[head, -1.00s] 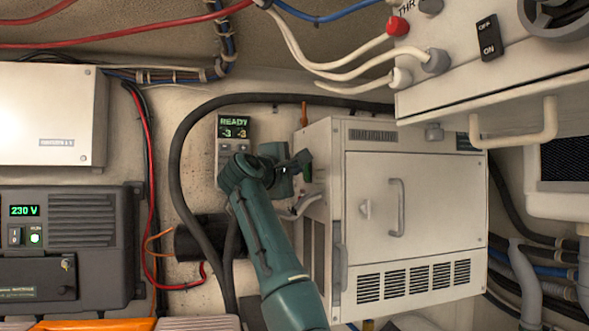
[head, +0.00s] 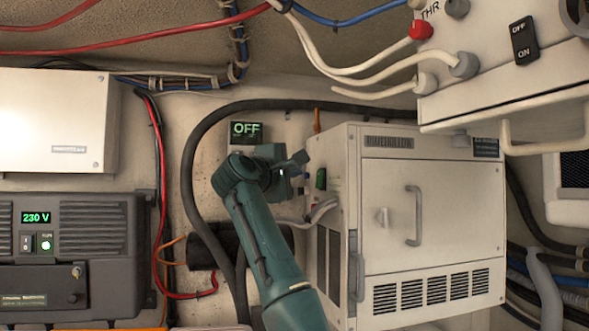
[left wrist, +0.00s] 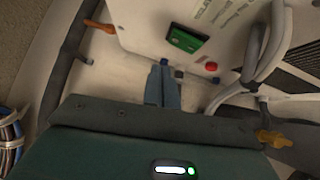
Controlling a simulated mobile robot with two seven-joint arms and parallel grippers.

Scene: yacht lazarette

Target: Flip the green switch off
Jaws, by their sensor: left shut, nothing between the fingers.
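The green switch (head: 320,179) sits on the left side wall of the white cabinet (head: 433,210). In the left wrist view a green rectangular rocker (left wrist: 186,40) shows on the pale panel, with a red button (left wrist: 211,66) beside it. My left gripper (head: 300,158) is shut and empty, just left of and above the green switch, with a small gap in the head view. Its closed fingers (left wrist: 163,72) show below the rocker in the wrist view. The small display (head: 246,130) behind my arm reads OFF. My right gripper is not in view.
A grey unit (head: 72,250) showing 230 V and a white box (head: 55,120) are at the left. A black hose (head: 190,165) arches behind my arm. A white box with an ON/OFF switch (head: 525,41) overhangs at upper right. Cables hang above.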

